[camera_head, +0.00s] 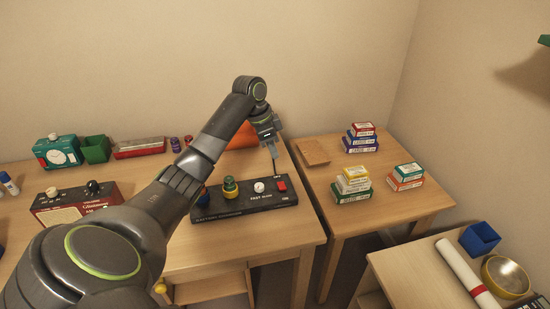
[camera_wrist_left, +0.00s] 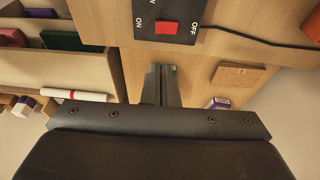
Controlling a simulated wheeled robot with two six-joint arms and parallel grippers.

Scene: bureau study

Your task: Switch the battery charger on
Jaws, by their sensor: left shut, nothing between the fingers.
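My left gripper (camera_head: 275,167) is shut and empty, pointing down above and behind the switch. In the wrist view its fingers (camera_wrist_left: 161,72) are apart from the switch. My right gripper is not in view.
A green-and-yellow knob (camera_head: 230,184) stands on the charger. An orange thing (camera_head: 242,138) is behind my left gripper. A red radio-like box (camera_head: 75,203) is at the left. A side table (camera_head: 350,222) holds stacked small boxes (camera_head: 353,184). A black cable (camera_wrist_left: 255,38) leaves the charger.

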